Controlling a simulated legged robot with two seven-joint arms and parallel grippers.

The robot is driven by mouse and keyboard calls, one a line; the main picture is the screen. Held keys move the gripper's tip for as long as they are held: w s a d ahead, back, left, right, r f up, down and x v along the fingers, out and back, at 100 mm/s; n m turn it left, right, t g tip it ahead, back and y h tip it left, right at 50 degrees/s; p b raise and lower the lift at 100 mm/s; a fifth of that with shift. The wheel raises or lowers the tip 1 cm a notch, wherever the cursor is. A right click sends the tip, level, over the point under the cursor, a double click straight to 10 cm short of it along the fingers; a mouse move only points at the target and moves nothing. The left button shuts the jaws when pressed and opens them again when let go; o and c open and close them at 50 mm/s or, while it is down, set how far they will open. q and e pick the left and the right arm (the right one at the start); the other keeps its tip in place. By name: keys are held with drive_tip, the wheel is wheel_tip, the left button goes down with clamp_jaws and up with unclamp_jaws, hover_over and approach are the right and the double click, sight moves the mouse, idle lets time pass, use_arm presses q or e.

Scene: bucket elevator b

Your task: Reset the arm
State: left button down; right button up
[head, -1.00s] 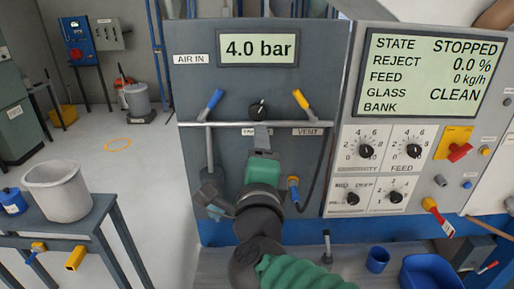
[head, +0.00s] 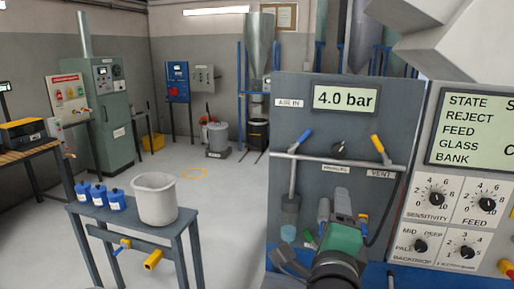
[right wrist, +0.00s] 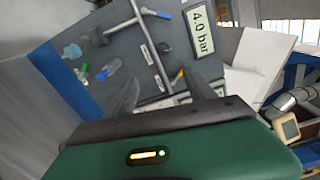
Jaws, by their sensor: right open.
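My right arm comes in from the bottom of the head view. Its green gripper (head: 333,203) is in front of the grey air panel (head: 290,180), below the horizontal pipe. In the right wrist view the gripper (right wrist: 163,80) has its two dark fingers spread, with nothing between them. The panel shows tilted beyond the fingers. The gauge display (head: 346,98) reads 4.0 bar. A blue-handled valve (head: 300,140) and a yellow-handled valve (head: 378,145) sit on the pipe, with a black knob (head: 339,150) between them. My left gripper is not in view.
A control panel with dials (head: 437,198) stands at the right. At the left, a small table (head: 185,218) holds a pale bucket (head: 155,198) and blue bottles (head: 98,194). The floor (head: 225,225) between table and panel is clear.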

wheel_tip(320, 180, down, 24)
drive_tip(key=a+r+n+g+y, duration=0.15)
drive_tip(key=n+g+y, duration=0.45)
drive_tip(key=n, duration=0.9)
drive_tip(key=s+d+f+n+g, duration=0.3)
drive_tip(key=s+f+n+g, duration=0.1)
drive_tip(key=s+f, duration=0.4)
drive_tip(key=s+d+f+n+g+h, duration=0.1)
drive_tip(key=s+d+f+n+g, duration=0.3)
drive_tip(key=s+f, duration=0.4)
wheel_tip(320, 180, down, 3)
drive_tip(key=shift+s+d+r+g, duration=0.2)
drive_tip(key=shift+s+d+g, duration=0.05)
drive_tip(key=shift+s+g, duration=0.15)
drive_tip(key=shift+w, duration=0.1)
